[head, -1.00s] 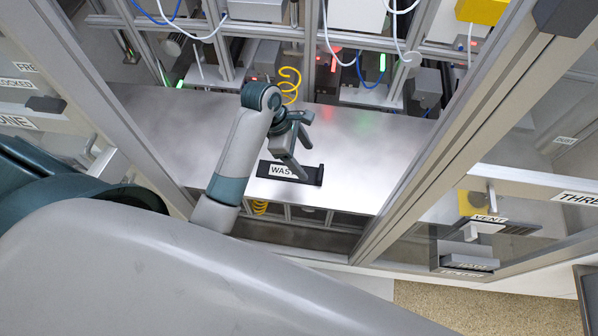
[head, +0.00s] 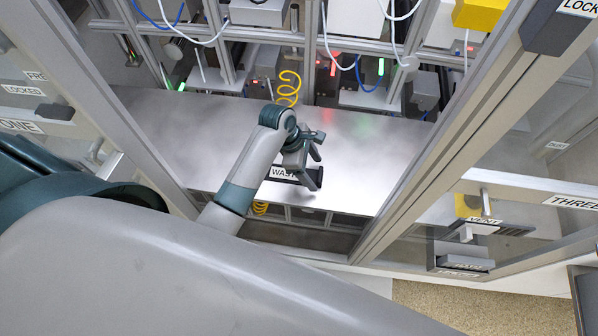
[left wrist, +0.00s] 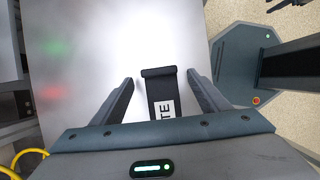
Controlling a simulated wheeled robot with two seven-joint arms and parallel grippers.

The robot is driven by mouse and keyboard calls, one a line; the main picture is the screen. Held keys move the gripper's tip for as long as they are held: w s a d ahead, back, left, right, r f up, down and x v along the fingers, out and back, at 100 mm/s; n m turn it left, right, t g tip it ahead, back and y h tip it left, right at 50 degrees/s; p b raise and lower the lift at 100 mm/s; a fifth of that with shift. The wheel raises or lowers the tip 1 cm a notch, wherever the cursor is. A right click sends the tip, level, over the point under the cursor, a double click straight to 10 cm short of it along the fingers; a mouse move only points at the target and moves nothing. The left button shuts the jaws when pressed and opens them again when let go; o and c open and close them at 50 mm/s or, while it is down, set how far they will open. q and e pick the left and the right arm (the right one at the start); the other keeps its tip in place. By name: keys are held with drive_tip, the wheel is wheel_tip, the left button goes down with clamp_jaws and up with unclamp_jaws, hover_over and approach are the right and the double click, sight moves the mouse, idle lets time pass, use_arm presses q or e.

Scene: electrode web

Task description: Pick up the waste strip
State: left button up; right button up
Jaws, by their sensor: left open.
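A black holder with a white label reading WAST, partly hidden, (head: 281,172) lies on the metal shelf near its front edge. My left gripper (head: 312,168) is over its right part and hides some of it. In the left wrist view, the black holder (left wrist: 158,88) lies between the two fingers of the open left gripper (left wrist: 161,80), with a gap on each side. Its raised end bar faces away from the camera. I cannot make out a separate waste strip on or in it. My right gripper is not in view.
The metal shelf (head: 365,165) is bare to the right and behind the holder. Frame posts (head: 455,130) stand at both sides of the opening. A coiled yellow hose (head: 288,88) hangs behind the arm. A vent panel (head: 480,228) is at the right.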

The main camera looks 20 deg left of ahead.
use_arm(q)
drive_tip(key=shift+x, duration=0.95)
drive_tip(key=c, duration=1.2)
